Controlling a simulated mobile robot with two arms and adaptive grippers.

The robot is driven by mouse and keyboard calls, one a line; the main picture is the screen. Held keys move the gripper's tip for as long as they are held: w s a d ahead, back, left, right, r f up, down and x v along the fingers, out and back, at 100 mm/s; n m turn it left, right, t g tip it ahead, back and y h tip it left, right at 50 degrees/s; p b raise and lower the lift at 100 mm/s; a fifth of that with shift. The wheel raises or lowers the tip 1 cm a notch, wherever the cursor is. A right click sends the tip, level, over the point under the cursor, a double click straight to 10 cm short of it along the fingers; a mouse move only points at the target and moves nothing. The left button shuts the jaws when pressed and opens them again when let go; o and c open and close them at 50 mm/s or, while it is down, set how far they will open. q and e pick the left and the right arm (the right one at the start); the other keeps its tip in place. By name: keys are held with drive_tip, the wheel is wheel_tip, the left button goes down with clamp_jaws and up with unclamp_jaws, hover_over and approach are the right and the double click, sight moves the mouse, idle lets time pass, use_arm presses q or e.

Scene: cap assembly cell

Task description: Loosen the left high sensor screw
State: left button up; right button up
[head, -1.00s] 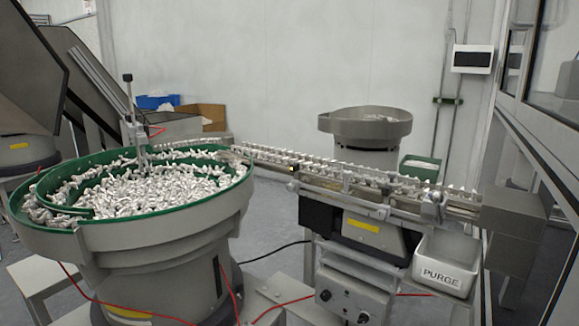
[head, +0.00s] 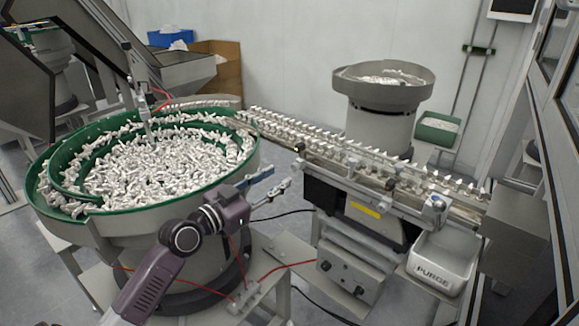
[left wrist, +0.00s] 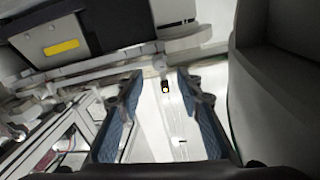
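A small dark sensor (head: 298,148) with a yellow spot sits at the left end of the linear track (head: 370,165). Its screw is too small to make out in the head view. My left gripper (head: 280,177) is open and empty, in front of and below the sensor, between the bowl and the track. In the left wrist view its two blue-padded fingers (left wrist: 160,95) are spread apart. A small dark piece with a bright round face (left wrist: 165,88) shows between the fingertips, beyond them; I cannot tell whether it is the screw. My right gripper is not in view.
The green-rimmed feeder bowl (head: 250,165), full of white parts, stands close left of my gripper. A control box (head: 345,270) is under the track. A PURGE bin (head: 442,265) stands at the right. Red hoses and a dark cable run low around the stands.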

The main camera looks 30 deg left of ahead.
sight(293, 168)
use_arm(q)
drive_tip(key=shift+w+d+p, duration=0.2)
drive_tip(key=shift+w, duration=0.75)
drive_tip(key=shift+w+d+p, duration=0.15)
drive_tip(key=shift+w+p, duration=0.05)
drive_tip(key=shift+w, duration=0.7)
drive_tip(key=shift+w+d+p, duration=0.2)
drive_tip(key=shift+w, duration=0.75)
drive_tip(key=shift+c, duration=0.5)
clamp_jaws()
